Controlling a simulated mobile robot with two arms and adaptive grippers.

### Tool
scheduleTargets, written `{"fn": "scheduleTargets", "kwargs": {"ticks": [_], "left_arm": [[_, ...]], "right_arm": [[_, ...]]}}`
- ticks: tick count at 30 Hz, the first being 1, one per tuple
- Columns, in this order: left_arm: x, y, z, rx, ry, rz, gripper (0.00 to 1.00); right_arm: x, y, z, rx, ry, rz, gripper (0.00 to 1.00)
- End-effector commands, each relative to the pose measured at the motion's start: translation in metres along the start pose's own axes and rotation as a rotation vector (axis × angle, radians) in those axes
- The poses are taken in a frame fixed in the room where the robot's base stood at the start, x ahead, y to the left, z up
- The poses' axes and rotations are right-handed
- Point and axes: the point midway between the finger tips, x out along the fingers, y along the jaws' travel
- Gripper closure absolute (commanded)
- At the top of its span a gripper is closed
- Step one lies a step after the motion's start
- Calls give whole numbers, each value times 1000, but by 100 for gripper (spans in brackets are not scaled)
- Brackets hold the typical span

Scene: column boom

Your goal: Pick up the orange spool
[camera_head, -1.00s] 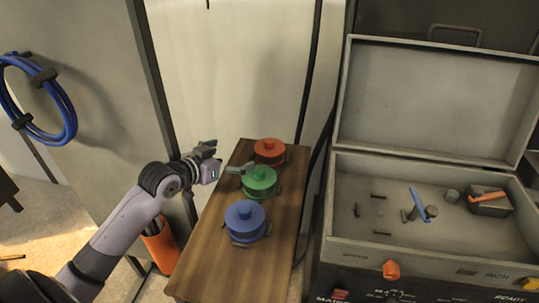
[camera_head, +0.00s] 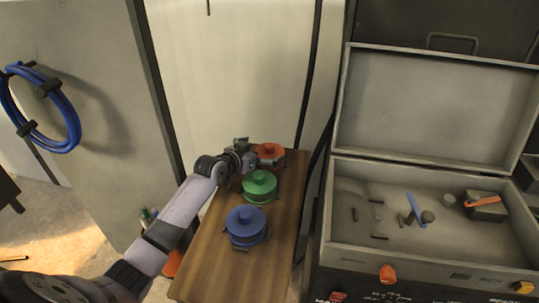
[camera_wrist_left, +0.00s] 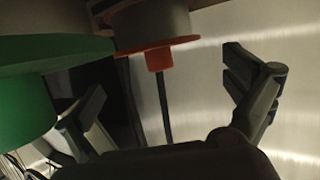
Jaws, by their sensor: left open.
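The orange spool (camera_head: 270,152) stands at the far end of the narrow wooden table (camera_head: 205,268), behind the green spool (camera_head: 259,184) and the blue spool (camera_head: 245,222). My left gripper (camera_head: 246,152) is at the table's far left edge, just left of the orange spool, with its jaws partly hidden in the head view. In the left wrist view, the open fingers (camera_wrist_left: 170,95) are spread, with the orange spool (camera_wrist_left: 148,30) above and between them and the green spool (camera_wrist_left: 28,85) at the left. Contact with the orange spool cannot be told. My right gripper is not in view.
An open grey case (camera_head: 430,248) with tools stands right of the table. A pale wall (camera_head: 235,60) is close behind the table. A blue cable coil (camera_head: 45,105) hangs at the left. An orange container (camera_head: 172,262) stands left of the table.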

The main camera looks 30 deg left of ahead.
Motion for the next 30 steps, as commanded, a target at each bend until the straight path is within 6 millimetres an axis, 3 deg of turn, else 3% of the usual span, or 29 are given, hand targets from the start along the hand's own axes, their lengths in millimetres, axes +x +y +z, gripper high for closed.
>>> {"fn": "scheduleTargets", "kwargs": {"ticks": [6, 15, 30], "left_arm": [[21, 0, 0, -1, 0, -1, 0], [23, 0, 0, 0, 0, -1, 1], [23, 0, 0, -1, 0, 0, 34]], "right_arm": [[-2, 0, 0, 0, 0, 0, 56], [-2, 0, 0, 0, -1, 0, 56], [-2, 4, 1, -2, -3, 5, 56]]}}
